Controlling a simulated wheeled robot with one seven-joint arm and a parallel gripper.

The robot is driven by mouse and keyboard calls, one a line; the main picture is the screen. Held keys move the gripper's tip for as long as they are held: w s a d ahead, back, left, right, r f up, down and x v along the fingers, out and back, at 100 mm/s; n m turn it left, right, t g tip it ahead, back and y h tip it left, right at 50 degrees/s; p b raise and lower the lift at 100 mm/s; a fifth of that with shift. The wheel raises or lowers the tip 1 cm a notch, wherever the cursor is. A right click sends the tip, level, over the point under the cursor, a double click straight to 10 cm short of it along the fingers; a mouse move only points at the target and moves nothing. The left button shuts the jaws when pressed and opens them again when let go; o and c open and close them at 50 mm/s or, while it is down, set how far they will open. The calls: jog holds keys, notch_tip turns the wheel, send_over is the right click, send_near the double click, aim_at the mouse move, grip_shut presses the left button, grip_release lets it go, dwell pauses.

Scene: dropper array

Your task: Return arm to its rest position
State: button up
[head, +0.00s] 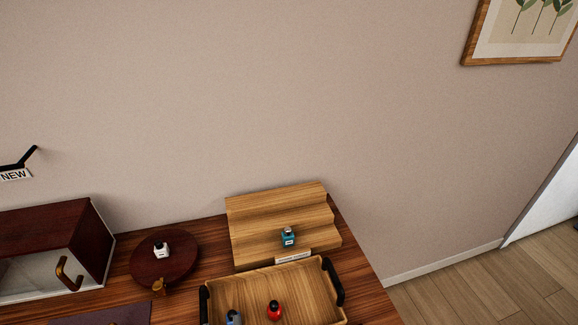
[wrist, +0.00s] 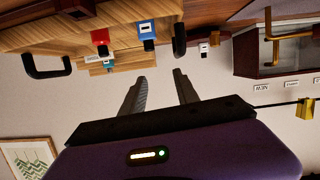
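My gripper (wrist: 160,75) shows only in the wrist view, which looks upside down. Its two grey fingers are spread apart with nothing between them. The fingers stand clear of the bottles. A teal dropper bottle (head: 288,237) stands on the stepped wooden rack (head: 275,215). A red-topped bottle (head: 274,310) and a blue bottle (head: 234,317) are in the wooden tray (head: 318,285). In the wrist view the red bottle (wrist: 99,37) and blue bottle (wrist: 147,32) also show. A white bottle with a black cap (head: 162,249) stands on the dark round stand (head: 145,266).
The tray has black handles (head: 334,281). A dark wooden cabinet (head: 85,232) with a glass front and a curved handle stands at the left. A framed plant picture (head: 520,30) hangs on the wall. Open floor (head: 480,290) lies right of the table. The space above the table is clear.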

jog(key=s+d+m+h, duration=0.2)
jog(key=s+d, duration=0.8)
jog(key=d, duration=0.5)
jog(key=s+d+m+h, duration=0.1)
jog(key=s+d+m, duration=0.1)
jog(key=s+d, duration=0.9)
jog(key=d, duration=0.5)
jog(key=shift+r+t+h, duration=0.25)
jog(key=shift+t+h, duration=0.05)
jog(key=shift+h, duration=0.1)
